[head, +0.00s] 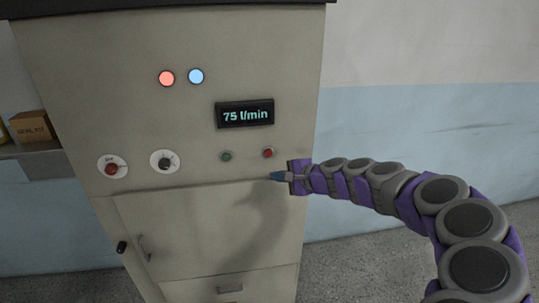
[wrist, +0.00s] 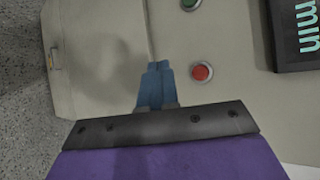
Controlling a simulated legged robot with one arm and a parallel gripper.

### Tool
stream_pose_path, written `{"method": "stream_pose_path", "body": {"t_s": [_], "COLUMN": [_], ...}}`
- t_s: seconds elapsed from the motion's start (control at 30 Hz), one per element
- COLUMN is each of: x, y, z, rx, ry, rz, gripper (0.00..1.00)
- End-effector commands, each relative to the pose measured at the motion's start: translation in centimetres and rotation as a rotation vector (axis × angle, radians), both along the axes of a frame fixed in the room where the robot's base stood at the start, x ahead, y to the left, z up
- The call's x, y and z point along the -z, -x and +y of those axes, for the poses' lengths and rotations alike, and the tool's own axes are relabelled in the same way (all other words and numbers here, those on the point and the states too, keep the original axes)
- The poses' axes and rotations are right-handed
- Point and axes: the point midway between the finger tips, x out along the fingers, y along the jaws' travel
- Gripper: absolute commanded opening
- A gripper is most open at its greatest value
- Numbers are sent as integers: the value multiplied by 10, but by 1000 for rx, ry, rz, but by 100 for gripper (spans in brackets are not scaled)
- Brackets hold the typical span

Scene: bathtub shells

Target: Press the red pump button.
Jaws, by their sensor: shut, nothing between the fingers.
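A small round red button (head: 269,152) sits at the right of the cabinet's front, below the display. In the wrist view the red button (wrist: 202,72) has a pale metal ring and lies to the right of my fingertips. My gripper (head: 278,176) has blue fingers and is just below the red button in the head view. In the wrist view my gripper (wrist: 153,80) is shut and empty, its fingers together. The fingertips do not cover the button. I cannot tell how far they are from the panel.
A green button (head: 226,156) is left of the red one. The display (head: 245,114) reads 75 l/min. A red knob (head: 111,168) and a black knob (head: 165,162) are farther left. Red (head: 166,78) and blue (head: 196,77) lamps glow above. A door handle (head: 144,248) protrudes below.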

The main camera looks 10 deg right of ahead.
Motion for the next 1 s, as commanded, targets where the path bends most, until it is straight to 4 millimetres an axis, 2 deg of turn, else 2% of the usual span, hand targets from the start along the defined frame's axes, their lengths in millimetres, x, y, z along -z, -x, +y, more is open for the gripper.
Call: {"method": "stream_pose_path", "body": {"t_s": [0.17, 0.63, 1.0], "x": [1, 1, 0], "y": [-13, -69, -86], "z": [-1, -1, -1], "rx": [1, 2, 1], "ry": [0, 0, 0], "rz": [1, 2, -1], "gripper": [0, 0, 0]}}
